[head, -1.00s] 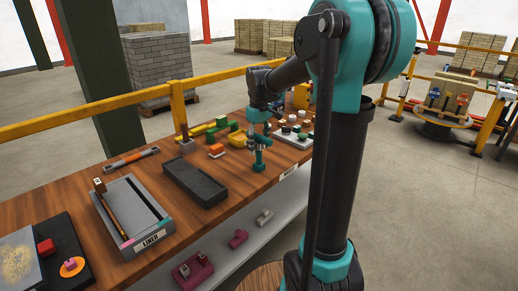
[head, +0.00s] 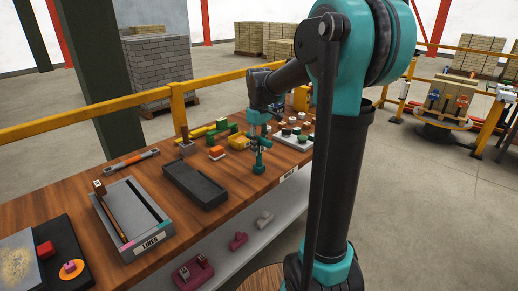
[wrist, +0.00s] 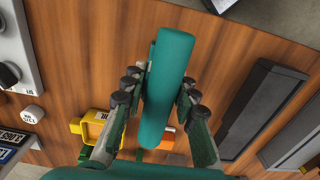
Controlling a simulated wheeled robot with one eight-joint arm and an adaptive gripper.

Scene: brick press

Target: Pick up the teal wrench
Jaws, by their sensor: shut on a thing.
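The teal wrench (wrist: 168,85) shows in the wrist view as a long, smooth teal bar between my fingers, running up the middle of the picture. My gripper (wrist: 157,95) is shut on it, with finger pads on both sides. In the head view my gripper (head: 258,147) is over the right part of the wooden bench, with the teal wrench (head: 259,168) below it near the front edge. The wrench's jaw ends are not clear. I cannot tell whether it touches the bench.
A black tray (head: 194,184) lies left of my gripper, and a grey liner box (head: 135,215) further left. A yellow bin (head: 238,142) and an orange-and-white block (head: 216,153) are behind. A pale board with several pieces (head: 295,138) is at right.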

